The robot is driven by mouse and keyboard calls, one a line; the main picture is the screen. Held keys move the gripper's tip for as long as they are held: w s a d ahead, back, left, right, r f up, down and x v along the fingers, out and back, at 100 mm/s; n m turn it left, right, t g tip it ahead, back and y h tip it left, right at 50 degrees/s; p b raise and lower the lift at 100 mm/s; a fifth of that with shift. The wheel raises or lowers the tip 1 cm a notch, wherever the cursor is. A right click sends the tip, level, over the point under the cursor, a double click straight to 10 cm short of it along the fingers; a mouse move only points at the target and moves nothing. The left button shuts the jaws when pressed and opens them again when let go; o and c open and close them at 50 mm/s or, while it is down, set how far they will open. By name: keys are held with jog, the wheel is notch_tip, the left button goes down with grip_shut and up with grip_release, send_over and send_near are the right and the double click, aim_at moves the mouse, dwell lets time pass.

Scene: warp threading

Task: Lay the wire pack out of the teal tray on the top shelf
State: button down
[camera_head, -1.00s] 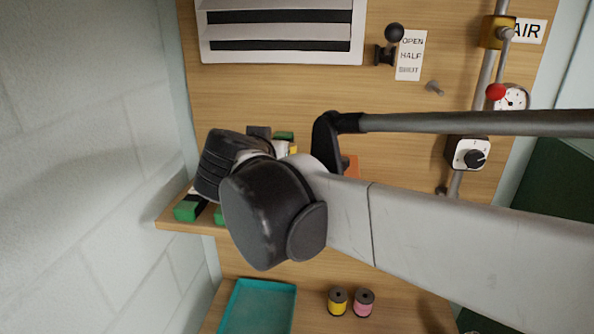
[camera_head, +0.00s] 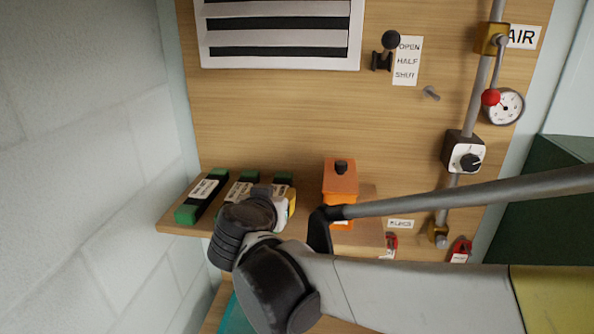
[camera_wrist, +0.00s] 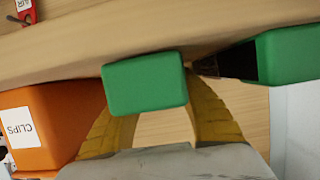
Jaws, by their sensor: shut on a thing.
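My gripper (camera_head: 285,203) is at the top shelf (camera_head: 172,222), at the right end of a row of green and black packs. In the wrist view its yellow fingers (camera_wrist: 150,95) are shut on a green wire pack (camera_wrist: 145,84), one on each side. The far end of this held pack (camera_head: 283,177) shows just beyond the gripper in the head view. It looks at or just above the shelf board; I cannot tell if it touches. The teal tray (camera_head: 236,318) is below, mostly hidden by my arm; its inside cannot be seen.
Two similar packs stand left of the held one: a far-left pack (camera_head: 202,196) and a middle pack (camera_head: 240,186). The orange clips box (camera_head: 340,180) is to the right, with a small gap. The wooden back panel (camera_head: 290,110) rises behind.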

jog(key=c, duration=1)
grip_release()
jog(key=shift+f, duration=0.1)
jog(key=shift+o, duration=0.2)
jog(key=shift+r, duration=0.3)
jog(key=b+v, duration=0.2)
jog(key=v, duration=1)
jog(key=shift+f, duration=0.15)
